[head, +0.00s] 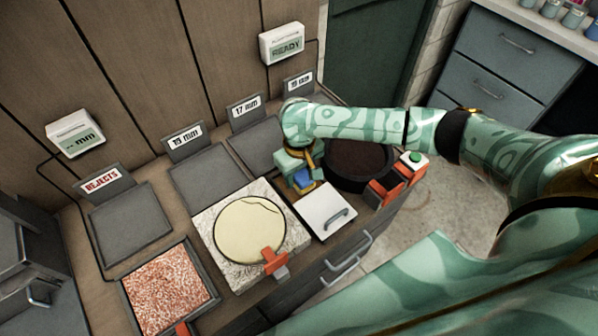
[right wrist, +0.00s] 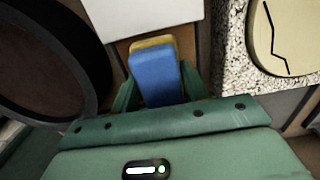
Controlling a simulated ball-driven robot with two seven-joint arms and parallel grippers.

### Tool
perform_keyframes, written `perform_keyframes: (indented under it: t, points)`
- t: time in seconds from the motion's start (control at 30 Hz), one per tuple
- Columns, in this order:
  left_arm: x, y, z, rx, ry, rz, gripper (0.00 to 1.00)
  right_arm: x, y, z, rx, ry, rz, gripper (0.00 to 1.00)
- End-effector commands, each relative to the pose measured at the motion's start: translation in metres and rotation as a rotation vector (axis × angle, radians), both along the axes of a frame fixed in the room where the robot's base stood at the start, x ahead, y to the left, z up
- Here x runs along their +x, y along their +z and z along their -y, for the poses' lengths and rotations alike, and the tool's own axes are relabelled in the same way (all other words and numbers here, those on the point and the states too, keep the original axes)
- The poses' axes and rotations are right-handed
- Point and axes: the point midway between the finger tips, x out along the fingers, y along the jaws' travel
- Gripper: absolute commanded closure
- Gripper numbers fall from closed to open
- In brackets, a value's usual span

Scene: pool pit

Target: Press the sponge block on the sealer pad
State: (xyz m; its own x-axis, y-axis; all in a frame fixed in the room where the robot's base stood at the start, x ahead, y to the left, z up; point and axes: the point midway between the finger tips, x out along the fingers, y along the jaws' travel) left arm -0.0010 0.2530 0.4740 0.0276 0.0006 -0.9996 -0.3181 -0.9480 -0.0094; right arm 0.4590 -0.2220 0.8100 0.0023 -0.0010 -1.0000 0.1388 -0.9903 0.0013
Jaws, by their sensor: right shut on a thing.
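The sponge block is blue with a yellow layer; it shows between the fingers in the right wrist view (right wrist: 155,80) and as a small blue patch in the head view (head: 304,180). My right gripper (head: 301,174) is shut on it, just left of a dark round pad in a rim (head: 358,158), probably the sealer pad. In the right wrist view this round thing (right wrist: 40,65) lies left of the sponge, apart from it. My right forearm hides part of the round pad's far side. My left gripper is not in view.
A white lidded box with a handle (head: 327,209) stands in front of the gripper. A cream disc (head: 249,230) lies on a speckled slab (head: 213,270) with an orange clip. Grey labelled trays (head: 131,226) line the back. A reddish granular tray (head: 168,287) is front left. An orange, green-buttoned device (head: 398,178) is right.

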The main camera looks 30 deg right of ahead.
Motion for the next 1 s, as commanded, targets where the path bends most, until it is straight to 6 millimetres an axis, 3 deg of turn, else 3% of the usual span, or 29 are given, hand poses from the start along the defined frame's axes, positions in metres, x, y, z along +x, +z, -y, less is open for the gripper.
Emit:
perform_keyframes:
  t: [1.0]
  points:
    - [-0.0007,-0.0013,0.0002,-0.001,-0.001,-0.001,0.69,0.0,-0.0092,-0.0002,0.001,0.0,0.0,0.73]
